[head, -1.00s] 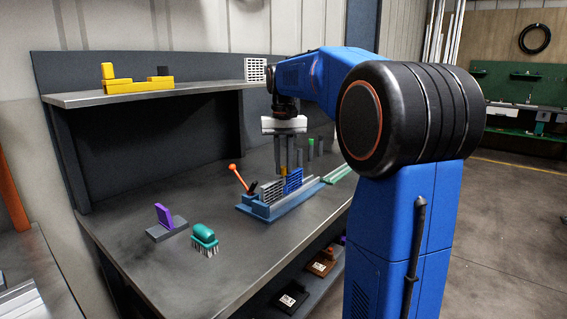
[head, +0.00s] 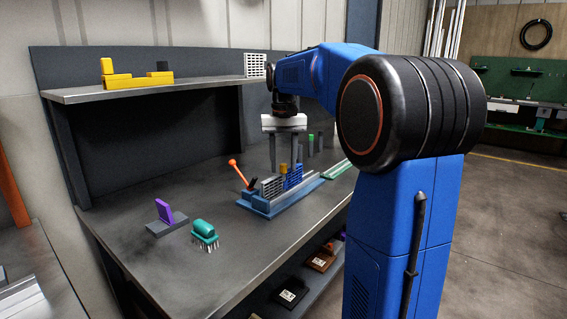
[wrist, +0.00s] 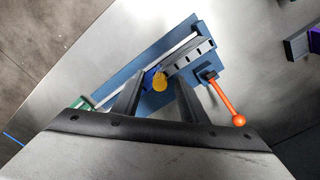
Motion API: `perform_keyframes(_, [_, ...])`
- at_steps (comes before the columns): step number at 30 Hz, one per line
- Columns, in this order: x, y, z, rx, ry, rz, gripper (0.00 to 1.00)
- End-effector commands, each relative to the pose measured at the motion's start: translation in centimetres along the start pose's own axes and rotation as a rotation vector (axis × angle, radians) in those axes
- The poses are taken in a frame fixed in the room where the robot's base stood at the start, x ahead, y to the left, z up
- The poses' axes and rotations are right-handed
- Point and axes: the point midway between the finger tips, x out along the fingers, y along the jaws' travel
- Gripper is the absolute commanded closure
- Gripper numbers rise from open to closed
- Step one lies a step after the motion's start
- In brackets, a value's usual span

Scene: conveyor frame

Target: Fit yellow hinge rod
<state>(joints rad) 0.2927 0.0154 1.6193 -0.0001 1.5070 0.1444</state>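The yellow hinge rod (head: 283,168) stands upright at the blue slotted hinge part (head: 294,178), beside a grey slotted part (head: 272,187). Both parts sit on the blue fixture (head: 262,206) on the bench. My gripper (head: 287,163) is open above the fixture, with one finger on each side of the rod and gaps between. In the wrist view the rod's round yellow top (wrist: 159,82) shows between the spread fingers of my gripper (wrist: 157,90). The rod's lower part is hidden, so its depth in the hinge cannot be told.
An orange-knobbed lever (head: 240,174) rises from the fixture's left side. A purple part on a grey base (head: 164,214) and a teal brush (head: 204,233) stand front left. A shelf (head: 190,85) runs along the back.

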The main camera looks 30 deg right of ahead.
Motion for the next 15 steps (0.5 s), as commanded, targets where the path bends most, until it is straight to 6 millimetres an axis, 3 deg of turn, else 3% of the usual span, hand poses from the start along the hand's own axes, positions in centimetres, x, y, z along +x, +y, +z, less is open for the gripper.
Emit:
perform_keyframes(8, [-1.4, 0.0, -0.1, 0.0, 0.002, 0.0, 0.61])
perform_keyframes(15, [-5.7, 0.0, -0.1, 0.0, 0.002, 0.0, 0.61])
